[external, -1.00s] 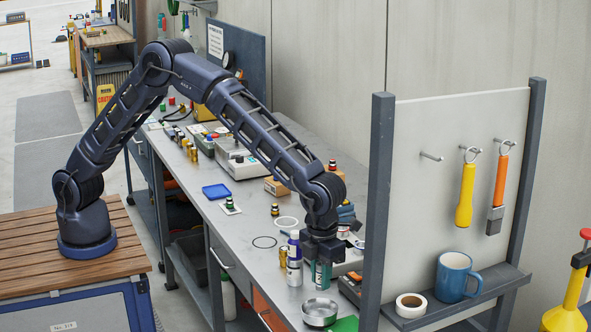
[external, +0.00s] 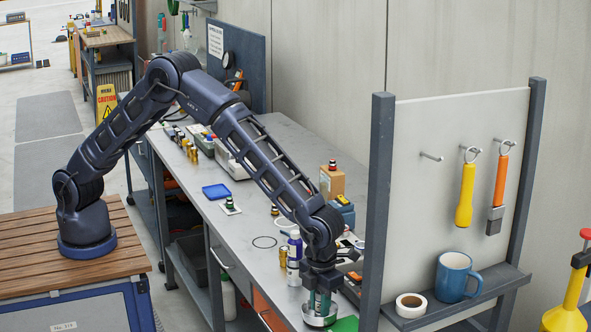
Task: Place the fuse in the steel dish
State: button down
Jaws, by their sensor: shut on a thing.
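The steel dish (external: 312,321) sits at the near end of the grey workbench, just left of the upright panel. My gripper (external: 322,304) points straight down over the dish, with its fingertips at or just inside the rim. It is shut on the fuse, which is mostly hidden between the fingers. I cannot tell whether the fuse touches the dish floor. The gripper covers the back part of the dish.
A purple-and-white bottle (external: 294,250) and a gold cylinder (external: 283,257) stand close left of my gripper. A green sheet (external: 345,325) lies right of the dish. The panel post (external: 377,220) rises close on the right.

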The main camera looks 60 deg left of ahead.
jog(key=shift+f, duration=0.1)
jog(key=c, duration=1.2)
grip_release()
notch_tip(320, 180, up, 12)
jog(key=shift+r, duration=0.2)
